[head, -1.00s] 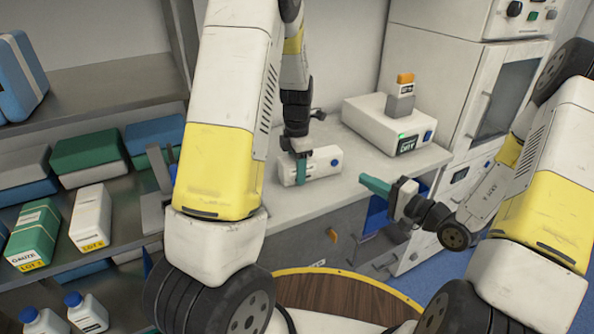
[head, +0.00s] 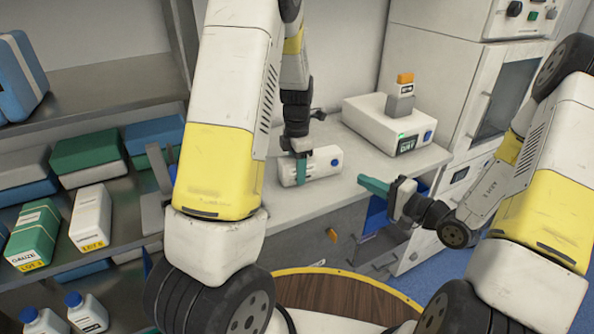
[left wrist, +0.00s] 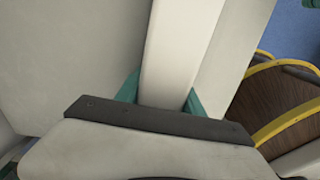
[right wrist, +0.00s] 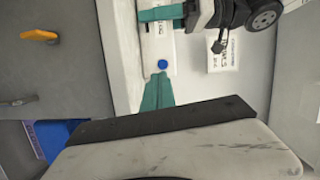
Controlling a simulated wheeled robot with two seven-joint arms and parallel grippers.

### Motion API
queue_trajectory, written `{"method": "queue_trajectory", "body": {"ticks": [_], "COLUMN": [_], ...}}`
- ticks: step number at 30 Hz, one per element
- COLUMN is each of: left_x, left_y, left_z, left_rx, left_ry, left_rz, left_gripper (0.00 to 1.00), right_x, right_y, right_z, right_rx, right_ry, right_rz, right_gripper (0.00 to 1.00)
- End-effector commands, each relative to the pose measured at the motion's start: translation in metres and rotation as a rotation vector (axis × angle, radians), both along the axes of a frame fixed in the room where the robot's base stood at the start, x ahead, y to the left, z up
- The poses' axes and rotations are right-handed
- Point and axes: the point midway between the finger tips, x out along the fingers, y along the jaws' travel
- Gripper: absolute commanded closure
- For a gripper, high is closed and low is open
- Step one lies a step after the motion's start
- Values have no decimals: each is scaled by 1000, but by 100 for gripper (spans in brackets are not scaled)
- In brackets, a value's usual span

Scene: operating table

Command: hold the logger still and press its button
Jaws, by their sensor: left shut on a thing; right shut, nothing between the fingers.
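The logger (head: 323,168) is a white box lying on the bench, with a blue button (head: 336,163) near its right end. My left gripper (head: 301,171) is shut around the logger's left part; in the left wrist view its teal fingers sit either side of the white body (left wrist: 170,60). My right gripper (head: 368,183) is shut and empty, to the right of the logger and apart from it in the head view. In the right wrist view, its closed fingertips (right wrist: 160,78) appear just below the blue button (right wrist: 162,64); the logger's label is partly covered by the left fingers.
A white instrument (head: 388,125) with a green light, a blue knob and an orange-topped device stands behind on the bench (head: 345,195). A tall cabinet (head: 440,70) is at right. Shelves with boxes and bottles (head: 88,312) are at left. A blue bin sits below the bench edge.

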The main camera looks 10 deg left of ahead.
Motion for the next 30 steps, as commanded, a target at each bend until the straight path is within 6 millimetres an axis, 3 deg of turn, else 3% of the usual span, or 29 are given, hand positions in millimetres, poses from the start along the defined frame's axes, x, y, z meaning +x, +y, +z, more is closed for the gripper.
{"method": "queue_trajectory", "body": {"ticks": [8, 18, 23, 30], "left_x": [0, 0, 0, 0], "left_y": [0, 0, 0, 0], "left_z": [0, 0, 0, 0], "left_rx": [0, 0, 0, 0], "left_ry": [0, 0, 0, 0], "left_rz": [0, 0, 0, 0], "left_gripper": [100, 100, 100, 100], "right_x": [-17, -32, -27, -1], "right_y": [28, 19, 21, 39], "right_z": [1, 6, 6, 6], "right_rx": [-287, -566, -587, -586], "right_ry": [145, 270, 279, 278], "right_rz": [113, 82, 74, 75], "right_gripper": [100, 100, 100, 100]}}
